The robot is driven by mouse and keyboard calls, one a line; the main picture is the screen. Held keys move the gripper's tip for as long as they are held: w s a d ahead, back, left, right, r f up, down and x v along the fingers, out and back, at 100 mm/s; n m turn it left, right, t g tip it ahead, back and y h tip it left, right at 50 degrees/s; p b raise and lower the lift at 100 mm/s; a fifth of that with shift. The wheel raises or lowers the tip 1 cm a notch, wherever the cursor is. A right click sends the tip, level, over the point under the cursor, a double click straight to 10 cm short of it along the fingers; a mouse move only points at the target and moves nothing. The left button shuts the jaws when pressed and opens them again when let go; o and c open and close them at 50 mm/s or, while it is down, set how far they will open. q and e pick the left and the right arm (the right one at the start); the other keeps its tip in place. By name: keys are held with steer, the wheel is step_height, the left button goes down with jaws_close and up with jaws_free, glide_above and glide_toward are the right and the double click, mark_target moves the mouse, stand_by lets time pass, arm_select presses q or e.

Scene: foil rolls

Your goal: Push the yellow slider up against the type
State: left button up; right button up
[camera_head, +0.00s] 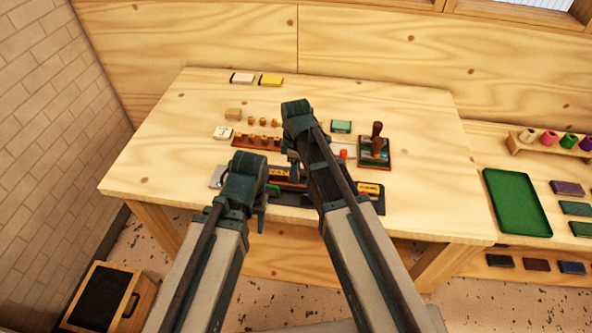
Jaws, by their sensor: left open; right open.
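A dark tray (312,203) lies near the table's front edge, partly hidden behind my arms. A yellow piece (369,189) lies at its right end and another yellow-orange piece (280,173) shows between my grippers; I cannot tell for sure which is the slider. The type in the tray is too small or covered to make out, so its gap to the slider cannot be told. My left gripper (246,180) is open over the tray's left part. My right gripper (298,122) is open, farther back, and its arm crosses the tray's middle.
A brown rack (257,142) of small pieces stands behind my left gripper. A stamp with a wooden handle (376,142) stands on a dark green pad to the right. A green tray (517,203) lies on the right-hand bench. The table's left and right sides are clear.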

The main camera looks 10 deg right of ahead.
steer(key=shift+r, duration=0.15)
step_height(320, 180, up, 14)
steer(key=p, duration=1.3)
steer(key=shift+f+p, duration=0.25)
steer(key=shift+p, duration=0.1)
steer(key=s+a+f+m+b, duration=0.1)
steer(key=s+f+m+b, duration=0.2)
steer(key=s+m, duration=0.2)
steer(key=s+a+f+m+h+b, duration=0.1)
steer(key=s+f+m+b, duration=0.3)
steer(key=s, duration=0.7)
steer(key=shift+s+m, duration=0.35)
steer(key=shift+m, duration=0.65)
steer(key=shift+w, duration=0.1)
